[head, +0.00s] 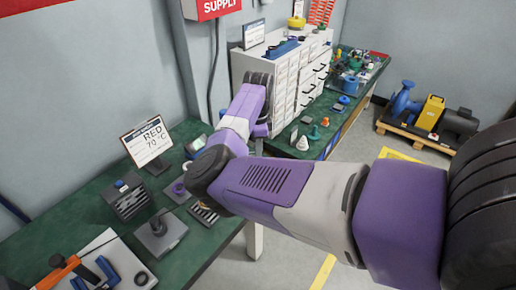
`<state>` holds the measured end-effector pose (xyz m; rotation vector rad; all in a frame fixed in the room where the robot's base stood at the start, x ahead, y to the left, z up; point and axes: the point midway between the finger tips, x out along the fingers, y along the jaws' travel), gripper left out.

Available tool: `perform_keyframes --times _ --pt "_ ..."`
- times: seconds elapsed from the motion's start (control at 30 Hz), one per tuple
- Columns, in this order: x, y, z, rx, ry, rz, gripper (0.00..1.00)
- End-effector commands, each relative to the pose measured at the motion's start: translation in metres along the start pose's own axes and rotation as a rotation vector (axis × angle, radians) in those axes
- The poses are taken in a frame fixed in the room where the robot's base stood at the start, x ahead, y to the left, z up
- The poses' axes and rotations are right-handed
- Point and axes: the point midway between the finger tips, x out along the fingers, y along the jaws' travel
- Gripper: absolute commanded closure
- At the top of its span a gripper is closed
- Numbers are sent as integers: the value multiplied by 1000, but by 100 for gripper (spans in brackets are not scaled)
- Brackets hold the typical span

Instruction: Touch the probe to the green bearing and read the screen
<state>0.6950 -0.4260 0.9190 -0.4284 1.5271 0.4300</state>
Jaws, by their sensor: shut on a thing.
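My purple and grey arm reaches in from the right, bends above the left bench and rises in front of the white drawer cabinet. My gripper is hidden behind my arm, so I cannot see its jaws or any probe in them. I cannot make out a green bearing. A small green cone-shaped piece (314,133) stands on the far bench; I cannot tell what it is.
The left bench (92,216) holds a dark ribbed box (126,196), a grey block with a post (160,235) and a purple ring on a plate (180,187). The white drawer cabinet (292,80) stands behind my arm. A blue and yellow pump (430,112) sits on a pallet at right.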

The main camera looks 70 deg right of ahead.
Motion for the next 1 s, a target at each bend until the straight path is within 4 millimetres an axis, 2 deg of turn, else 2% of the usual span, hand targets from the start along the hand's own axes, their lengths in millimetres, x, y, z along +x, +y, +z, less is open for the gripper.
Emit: perform_keyframes --times 1.0 --pt "15 0 0 0 0 0 100"
